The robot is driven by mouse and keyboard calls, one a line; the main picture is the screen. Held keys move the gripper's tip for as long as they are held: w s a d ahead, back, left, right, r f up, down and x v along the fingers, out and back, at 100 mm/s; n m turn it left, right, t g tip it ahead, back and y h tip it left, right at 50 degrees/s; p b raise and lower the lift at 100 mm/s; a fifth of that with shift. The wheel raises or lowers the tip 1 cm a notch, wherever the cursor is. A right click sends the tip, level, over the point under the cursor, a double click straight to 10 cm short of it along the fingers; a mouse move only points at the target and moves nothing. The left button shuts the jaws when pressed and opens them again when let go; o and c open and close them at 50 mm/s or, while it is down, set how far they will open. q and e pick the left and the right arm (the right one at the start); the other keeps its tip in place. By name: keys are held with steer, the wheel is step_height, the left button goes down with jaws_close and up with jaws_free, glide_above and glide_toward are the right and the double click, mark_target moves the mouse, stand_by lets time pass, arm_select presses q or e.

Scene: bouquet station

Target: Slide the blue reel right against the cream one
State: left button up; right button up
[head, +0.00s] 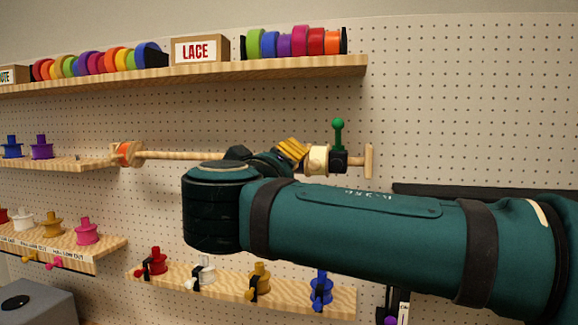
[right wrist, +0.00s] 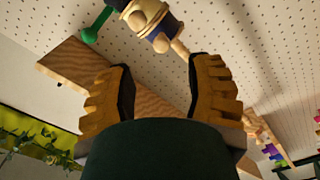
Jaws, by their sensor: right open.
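The cream reel (head: 316,160) sits on a horizontal wooden rod (head: 190,155), beside a black clamp with a green knob (head: 338,135). In the right wrist view the cream reel (right wrist: 146,12) and the blue reel (right wrist: 168,27) are close together on the rod; I cannot tell whether they touch. The blue reel is hidden in the head view by my right arm and gripper. My right gripper (head: 292,150) is near the rod, just left of the cream reel. In the wrist view its yellow fingers (right wrist: 160,66) are apart and empty, with the reels beyond the tips. My left gripper is out of view.
An orange reel (head: 127,154) is at the rod's left end. A wooden end plate (head: 368,160) closes its right end. A shelf (head: 200,77) with ribbon rolls and a LACE box (head: 196,50) runs above. A lower shelf (head: 190,284) holds several coloured spools.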

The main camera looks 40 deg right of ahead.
steer(key=shift+v, duration=2.15)
